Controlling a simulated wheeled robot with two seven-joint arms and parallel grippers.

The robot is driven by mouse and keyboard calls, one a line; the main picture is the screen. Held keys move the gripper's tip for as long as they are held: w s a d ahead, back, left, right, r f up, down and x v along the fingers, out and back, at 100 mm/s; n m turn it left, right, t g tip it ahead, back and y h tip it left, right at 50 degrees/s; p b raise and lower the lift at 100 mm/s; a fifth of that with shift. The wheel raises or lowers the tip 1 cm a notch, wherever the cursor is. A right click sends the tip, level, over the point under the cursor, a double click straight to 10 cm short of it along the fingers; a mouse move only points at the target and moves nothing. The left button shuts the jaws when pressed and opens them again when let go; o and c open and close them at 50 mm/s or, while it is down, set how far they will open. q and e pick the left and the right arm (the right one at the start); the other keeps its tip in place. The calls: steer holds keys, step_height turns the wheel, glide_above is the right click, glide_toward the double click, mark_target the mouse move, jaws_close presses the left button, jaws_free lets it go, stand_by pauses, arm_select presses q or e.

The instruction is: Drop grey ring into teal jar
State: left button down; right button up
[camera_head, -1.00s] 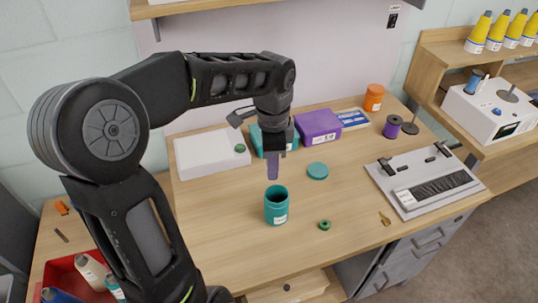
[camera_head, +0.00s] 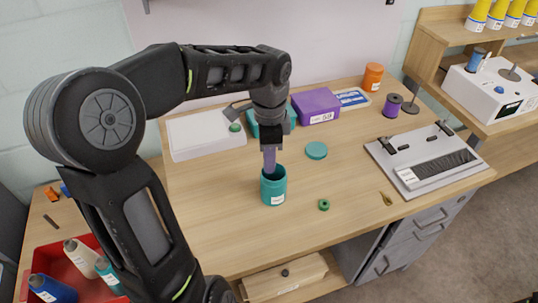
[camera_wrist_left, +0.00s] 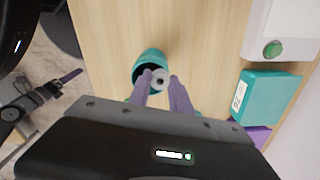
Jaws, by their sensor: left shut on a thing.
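My left gripper (camera_head: 269,168) points down with its purple fingertips at the mouth of the open teal jar (camera_head: 273,191). The jar stands upright on the table. In the left wrist view, the left fingers (camera_wrist_left: 160,88) are shut on the grey ring (camera_wrist_left: 161,77), over the mouth of the jar (camera_wrist_left: 151,56). I cannot tell how deep the ring is; in the head view it is hidden by the fingers and jar. My right gripper (camera_wrist_left: 62,82) shows only in the left wrist view, away from the table; its opening is unclear.
A teal lid (camera_head: 316,150) and a green ring (camera_head: 323,205) lie right of the jar. Behind are a white box (camera_head: 205,137), a teal box (camera_head: 291,118) and a purple box (camera_head: 316,103). A grey loom-like device (camera_head: 430,160) stands right. The table's front is mostly clear.

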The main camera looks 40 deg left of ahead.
arm_select(q)
steer(key=shift+f, duration=0.1)
steer(key=c, duration=1.1)
jaws_free()
step_height(320, 180, up, 8)
steer(key=shift+f, duration=0.1)
stand_by(0.3)
